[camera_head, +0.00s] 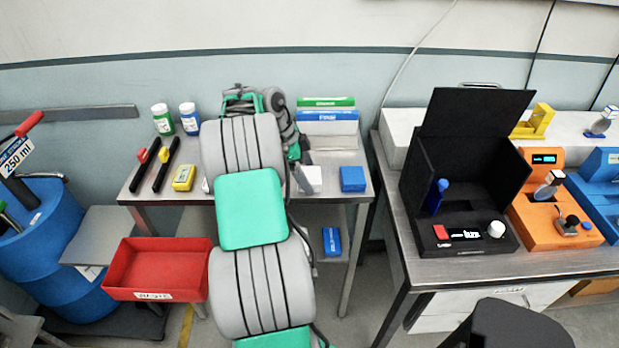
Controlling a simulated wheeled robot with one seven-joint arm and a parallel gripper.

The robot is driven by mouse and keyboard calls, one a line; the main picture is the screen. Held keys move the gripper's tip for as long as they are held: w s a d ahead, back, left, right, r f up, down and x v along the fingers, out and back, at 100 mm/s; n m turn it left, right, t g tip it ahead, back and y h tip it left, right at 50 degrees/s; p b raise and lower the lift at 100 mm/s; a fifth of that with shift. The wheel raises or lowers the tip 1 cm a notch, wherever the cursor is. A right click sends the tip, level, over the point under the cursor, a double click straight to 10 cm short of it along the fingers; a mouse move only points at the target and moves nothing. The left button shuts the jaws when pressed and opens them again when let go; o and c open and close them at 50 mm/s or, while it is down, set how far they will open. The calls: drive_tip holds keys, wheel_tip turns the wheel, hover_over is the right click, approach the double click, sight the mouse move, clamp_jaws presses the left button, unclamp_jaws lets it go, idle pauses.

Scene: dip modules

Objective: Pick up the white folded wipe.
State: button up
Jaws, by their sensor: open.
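A white folded wipe (309,181) appears as a small white square on the metal table, right of my arm. My arm covers the middle of the table and may hide part of what lies there. My gripper (303,160) is at the end of the arm, just above the wipe in the picture, pointing down. It is open and I see nothing held in it. Its fingers are small and partly hidden, so I cannot tell whether they touch the wipe.
A blue box (353,179) sits right of the wipe. Green and blue boxes (327,115) stand behind it. Two bottles (162,119), two dark pens (166,164) and a yellow device (184,177) are at left. A red bin (157,268) is below. A black instrument (462,170) stands on the right bench.

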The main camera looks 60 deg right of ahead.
drive_tip(key=shift+f, duration=0.15)
drive_tip(key=shift+c, duration=0.2)
drive_tip(key=c, duration=1.3)
drive_tip(key=shift+o, duration=0.2)
